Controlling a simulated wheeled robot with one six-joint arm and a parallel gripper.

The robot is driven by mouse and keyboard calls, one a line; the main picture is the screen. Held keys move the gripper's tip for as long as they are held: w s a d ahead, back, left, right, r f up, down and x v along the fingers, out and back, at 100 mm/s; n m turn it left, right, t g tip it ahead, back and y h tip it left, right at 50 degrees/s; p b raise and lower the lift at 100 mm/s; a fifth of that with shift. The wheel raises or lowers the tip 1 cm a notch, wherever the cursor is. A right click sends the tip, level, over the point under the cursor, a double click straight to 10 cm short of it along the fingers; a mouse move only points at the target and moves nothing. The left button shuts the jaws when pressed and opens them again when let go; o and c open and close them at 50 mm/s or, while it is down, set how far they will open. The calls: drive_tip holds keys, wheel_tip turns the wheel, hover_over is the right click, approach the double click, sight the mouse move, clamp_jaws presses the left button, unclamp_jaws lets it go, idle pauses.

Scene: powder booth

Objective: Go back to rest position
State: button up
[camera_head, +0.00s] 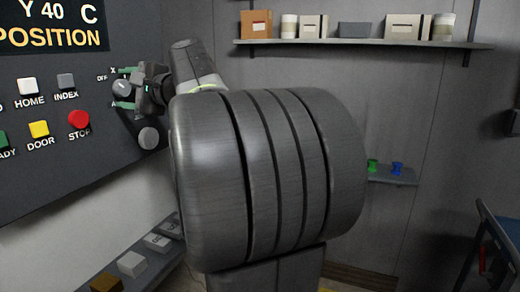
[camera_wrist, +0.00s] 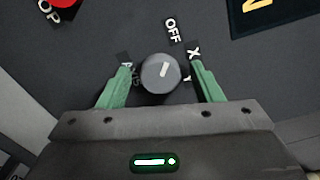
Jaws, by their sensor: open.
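My gripper (camera_head: 130,88) is at the dark control panel (camera_head: 50,110) on the left in the head view. Its green fingers are open, one on each side of a round grey selector knob (camera_head: 122,89). In the wrist view the open gripper (camera_wrist: 161,77) straddles the knob (camera_wrist: 158,84), with a gap visible on both sides. The knob's white mark tilts slightly right of straight up in that view. Labels OFF and X show above and to the right of it. Other labels are partly hidden by the fingers. My large grey arm link fills the middle of the head view.
The red STOP button (camera_head: 79,120), yellow DOOR button (camera_head: 39,130) and white HOME button (camera_head: 27,86) are close by on the panel. A shelf (camera_head: 370,43) with boxes crosses the back wall. A small shelf (camera_head: 395,178) holds green and blue items.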

drive_tip(key=m+p, duration=0.4)
drive_tip(key=shift+r, duration=0.25)
drive_tip(key=shift+f+m+p, duration=0.2)
drive_tip(key=shift+m+p, duration=0.55)
drive_tip(key=shift+m, duration=0.15)
drive_tip(key=shift+f, duration=0.1)
